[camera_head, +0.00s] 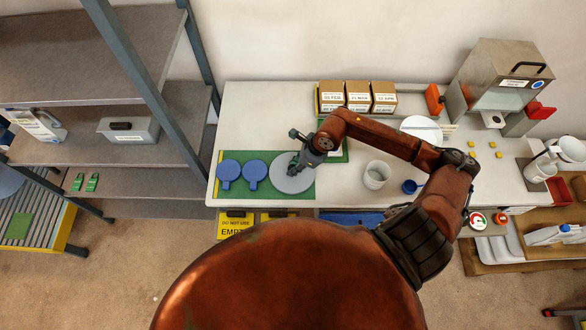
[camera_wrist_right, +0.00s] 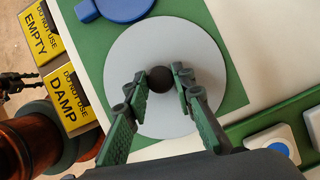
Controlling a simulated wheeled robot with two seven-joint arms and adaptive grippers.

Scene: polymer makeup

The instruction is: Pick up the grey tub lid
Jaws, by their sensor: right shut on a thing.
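The grey tub lid (camera_head: 291,187) is a flat round disc lying on a green mat (camera_head: 240,194) at the left part of the white table. In the right wrist view, the lid (camera_wrist_right: 165,47) has a dark round knob (camera_wrist_right: 159,79) at its middle. My right gripper (camera_head: 298,168) is over the lid. In the right wrist view, the fingers of my right gripper (camera_wrist_right: 158,88) stand on both sides of the knob and are shut on it. A dark part that seems to be my left gripper (camera_wrist_right: 18,83) shows at the left edge of that view; its jaws are unclear.
Two blue lids (camera_head: 254,170) lie beside the grey lid on the mat. A white tub (camera_head: 376,174) and a blue cup (camera_head: 410,187) stand to the right. Labelled boxes (camera_head: 357,96) stand at the back. Yellow signs (camera_head: 236,223) are at the table's front.

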